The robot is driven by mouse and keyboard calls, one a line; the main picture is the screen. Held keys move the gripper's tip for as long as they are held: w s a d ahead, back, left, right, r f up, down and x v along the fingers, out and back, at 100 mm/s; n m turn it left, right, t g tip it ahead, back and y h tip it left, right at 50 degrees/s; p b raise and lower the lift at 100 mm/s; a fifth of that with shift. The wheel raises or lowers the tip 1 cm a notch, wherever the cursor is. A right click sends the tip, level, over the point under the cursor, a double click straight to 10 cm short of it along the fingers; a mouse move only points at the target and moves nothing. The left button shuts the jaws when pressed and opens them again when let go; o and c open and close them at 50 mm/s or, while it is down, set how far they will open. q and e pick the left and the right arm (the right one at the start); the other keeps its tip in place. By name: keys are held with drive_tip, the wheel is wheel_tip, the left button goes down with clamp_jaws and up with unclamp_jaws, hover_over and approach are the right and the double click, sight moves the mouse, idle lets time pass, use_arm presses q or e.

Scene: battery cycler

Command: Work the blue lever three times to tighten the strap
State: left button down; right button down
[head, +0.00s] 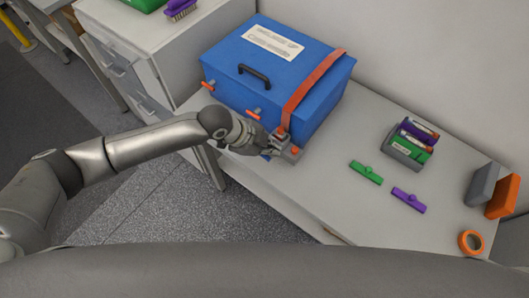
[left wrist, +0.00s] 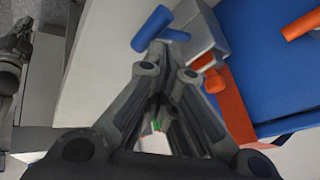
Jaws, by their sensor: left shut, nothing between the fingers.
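A blue case (head: 275,75) with an orange strap (head: 312,85) over its right part stands on the light bench. A grey ratchet (head: 291,152) sits at the strap's lower front end; it also shows in the left wrist view (left wrist: 202,35).
A grey holder (head: 402,153) with several items, a green clip (head: 366,172), a purple clip (head: 408,200), an orange tape roll (head: 470,242), and grey (head: 481,185) and orange (head: 503,196) blocks lie to the right.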

use_arm(q)
drive_tip(key=shift+s+a+f+b, duration=0.15)
drive_tip(key=shift+f+b, duration=0.15)
drive_tip(key=shift+f, duration=0.35)
drive_tip(key=shift+s+a+f+b, duration=0.15)
drive_tip(key=shift+f+b, duration=0.15)
drive_tip(key=shift+f, duration=0.3)
idle(0.8)
drive_tip(key=shift+r, duration=0.1)
drive_tip(key=shift+w+d+r+p, duration=0.15)
drive_tip(key=shift+w+r+p, duration=0.05)
drive_tip(key=shift+r+p, duration=0.6)
drive_tip(key=shift+w+d+r+p, duration=0.15)
drive_tip(key=shift+w+r+p, duration=0.05)
drive_tip(key=shift+r+p, duration=0.55)
drive_tip(key=shift+r, duration=0.2)
drive_tip(key=r+p, duration=0.2)
drive_tip(key=r, duration=0.1)
drive_tip(key=w+r+p, duration=0.1)
drive_tip(key=shift+d+r+p, duration=0.3)
drive_tip(key=shift+d, duration=0.1)
idle(1.2)
